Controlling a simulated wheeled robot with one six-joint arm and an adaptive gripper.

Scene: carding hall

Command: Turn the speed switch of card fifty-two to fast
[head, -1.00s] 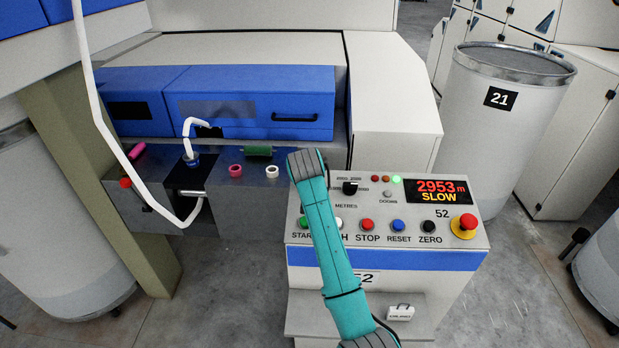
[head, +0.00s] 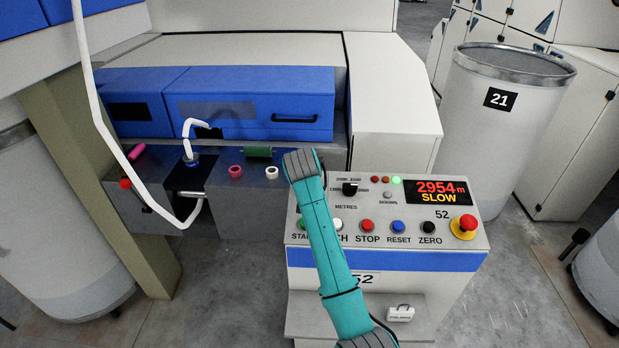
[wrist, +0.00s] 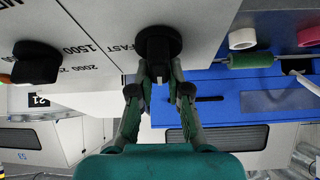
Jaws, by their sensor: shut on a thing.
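The control panel of card fifty-two (head: 470,249) stands in the lower middle of the head view, marked 52. Its display (head: 437,191) reads 2954 m and SLOW. In the wrist view the round black speed switch (wrist: 158,42) is at the top centre, with the word FAST printed to its left. My gripper (wrist: 159,78) has its fingers closed on the switch's grip, one on each side. In the head view my teal arm hides the switch and the gripper. The fingers partly cover the grip, so its exact pointing is hard to tell.
The black metres knob (head: 350,188) sits beside the speed switch. Push buttons, including the red stop button (head: 367,225), line the panel's front, with a red emergency button (head: 466,225) at right. A green roller (head: 257,152) lies on the ledge behind. Can 21 (head: 497,130) stands right.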

